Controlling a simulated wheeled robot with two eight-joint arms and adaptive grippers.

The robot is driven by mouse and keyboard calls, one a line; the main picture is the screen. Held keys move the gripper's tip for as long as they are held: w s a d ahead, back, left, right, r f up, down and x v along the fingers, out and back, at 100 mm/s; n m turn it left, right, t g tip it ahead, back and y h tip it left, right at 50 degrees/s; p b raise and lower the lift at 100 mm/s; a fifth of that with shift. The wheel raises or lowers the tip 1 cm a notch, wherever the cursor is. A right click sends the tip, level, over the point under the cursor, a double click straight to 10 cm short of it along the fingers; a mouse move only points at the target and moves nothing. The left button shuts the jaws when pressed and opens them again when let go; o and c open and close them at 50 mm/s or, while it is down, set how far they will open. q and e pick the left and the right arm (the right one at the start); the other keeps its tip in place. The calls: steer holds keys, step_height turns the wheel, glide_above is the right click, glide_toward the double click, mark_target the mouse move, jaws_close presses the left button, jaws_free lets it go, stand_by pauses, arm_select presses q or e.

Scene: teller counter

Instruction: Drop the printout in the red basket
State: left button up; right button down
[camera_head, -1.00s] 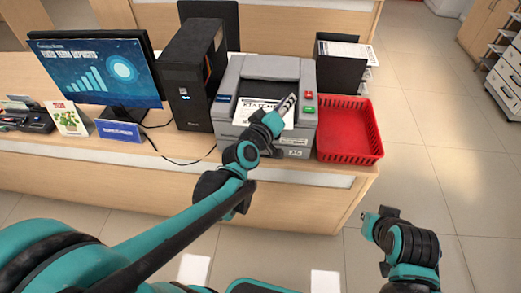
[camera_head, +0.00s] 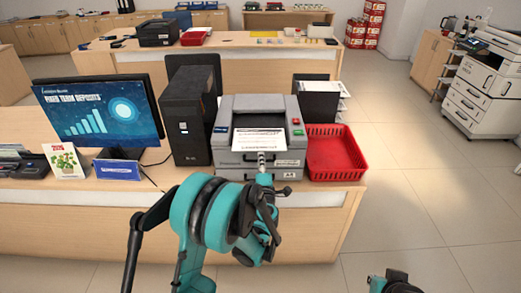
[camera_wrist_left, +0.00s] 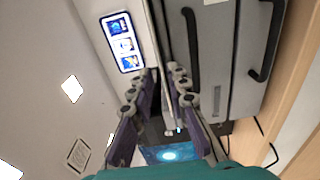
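The printout (camera_head: 258,140), a white sheet with dark print, lies on the grey printer (camera_head: 232,155), reaching towards its front edge. The red basket (camera_head: 335,155) stands just right of the printer on the counter and looks empty. My left gripper (camera_head: 262,163) is at the printer's front, at the sheet's near edge. In the left wrist view the left gripper (camera_wrist_left: 160,72) shows its fingertips apart, with a narrow gap between them; I cannot tell whether they touch the sheet. Part of my right arm shows at the bottom right; its finger state is unclear.
A black computer tower (camera_head: 188,115) and a monitor (camera_head: 98,115) stand left of the printer. A black file holder (camera_head: 318,103) stands behind the basket. A blue sign (camera_head: 117,170) and a flower card (camera_head: 63,160) are at the left. Open floor lies right of the counter.

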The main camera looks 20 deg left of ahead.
mark_target(260, 146)
arm_select(q)
steer(key=x, duration=0.4)
steer(key=shift+f, duration=0.1)
steer(key=shift+x, duration=0.8)
steer(key=shift+c, duration=0.3)
jaws_close()
